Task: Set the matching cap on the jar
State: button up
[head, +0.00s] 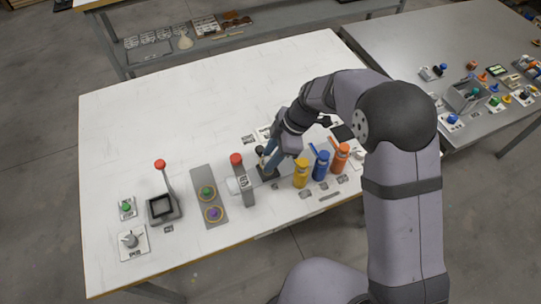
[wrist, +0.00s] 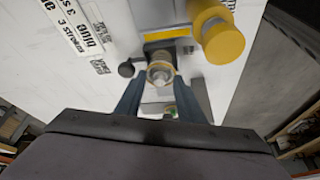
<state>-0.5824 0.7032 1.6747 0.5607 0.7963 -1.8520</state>
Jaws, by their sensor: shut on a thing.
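My gripper (wrist: 158,88) points down at the table, with its blue fingers closed around a small round piece (wrist: 160,72) with a tan rim and a pale centre. It looks like the jar seen from above, but I cannot be sure. In the head view my gripper (head: 268,163) is at a dark stand (head: 267,174), left of the yellow bottle; its fingers hide most of the piece. I cannot tell whether the piece touches the stand. No loose cap can be made out clearly.
To the left are a red-knobbed lever device (head: 243,185), a grey plate (head: 208,190) with green and purple knobs, and another red-knobbed device (head: 163,207). The table's back is clear.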

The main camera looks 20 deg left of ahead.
jog(key=o, duration=1.6)
jog(key=shift+c, duration=0.2)
jog(key=shift+r, duration=0.2)
jog(key=shift+r+p, duration=1.25)
jog(key=shift+r, duration=1.05)
